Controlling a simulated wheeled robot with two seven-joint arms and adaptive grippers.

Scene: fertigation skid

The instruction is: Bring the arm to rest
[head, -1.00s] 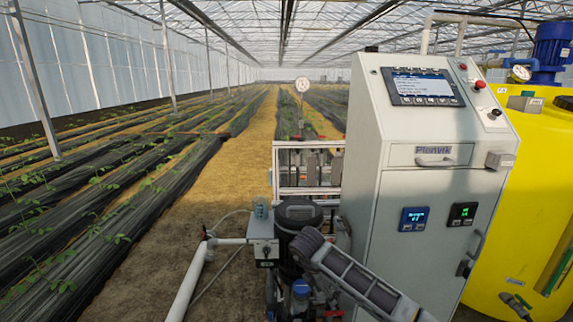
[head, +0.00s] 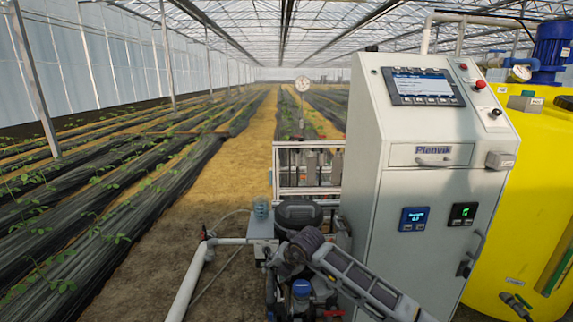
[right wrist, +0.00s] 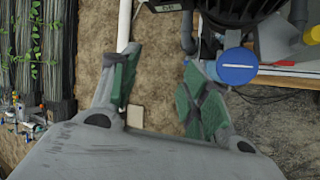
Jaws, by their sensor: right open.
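My right arm comes in from the lower right in the head view, in front of the grey cabinet (head: 425,215). Its gripper (head: 280,268) is at the arm's far end, in front of the dark pump motor (head: 298,212), small and partly blended with the equipment. In the right wrist view the right gripper (right wrist: 160,88) is open, with its two green-padded fingers apart and nothing between them. Bare soil shows beyond the fingers. A blue round cap (right wrist: 237,66) is just right of the right-hand finger; I cannot tell the gap. My left gripper is not in view.
A yellow tank (head: 530,190) stands right of the cabinet. A white pipe (head: 190,283) runs along the ground at left. A blue-capped fitting (head: 301,288) sits below my right wrist. The soil path (head: 225,175) between the plant rows looks clear.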

